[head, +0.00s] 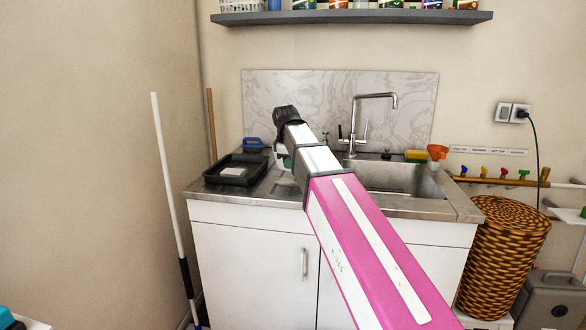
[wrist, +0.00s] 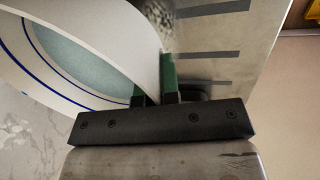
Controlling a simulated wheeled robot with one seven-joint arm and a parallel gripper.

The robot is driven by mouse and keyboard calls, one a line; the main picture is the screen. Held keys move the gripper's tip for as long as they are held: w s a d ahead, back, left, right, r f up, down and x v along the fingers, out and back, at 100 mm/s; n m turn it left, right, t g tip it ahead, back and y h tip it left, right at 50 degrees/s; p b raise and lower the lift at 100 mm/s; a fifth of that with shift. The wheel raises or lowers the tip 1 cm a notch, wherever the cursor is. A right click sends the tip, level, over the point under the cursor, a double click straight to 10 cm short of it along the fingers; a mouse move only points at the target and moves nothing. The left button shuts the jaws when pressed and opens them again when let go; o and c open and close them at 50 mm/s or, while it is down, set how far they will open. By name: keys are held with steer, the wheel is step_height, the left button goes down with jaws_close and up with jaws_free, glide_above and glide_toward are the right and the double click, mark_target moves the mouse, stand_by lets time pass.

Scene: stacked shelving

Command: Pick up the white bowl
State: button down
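The white bowl (wrist: 100,25) fills the upper left of the wrist view. It has blue lines near its rim and a pale blue-green inside, and it looks tilted in that view. My gripper (wrist: 154,88) has green fingertips, one on each side of the bowl's wall. The fingers are close together and look shut on the wall. In the head view only a small part of the bowl (head: 282,152) shows beside my arm, over the left counter. I cannot tell whether the bowl touches the counter.
A black tray (head: 237,170) lies on the counter at left, with a blue item (head: 253,144) behind it. The sink (head: 392,178) and tall faucet (head: 375,97) are to the right. A shelf (head: 350,17) hangs above. A wicker basket (head: 502,255) stands at right.

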steer(key=s+a+r, duration=0.5)
steer(key=a+r, duration=0.1)
steer(key=a, duration=0.2)
steer(key=shift+s, duration=0.2)
stand_by(0.3)
steer(key=shift+a, duration=0.1)
steer(key=shift+s, duration=0.15)
stand_by(0.6)
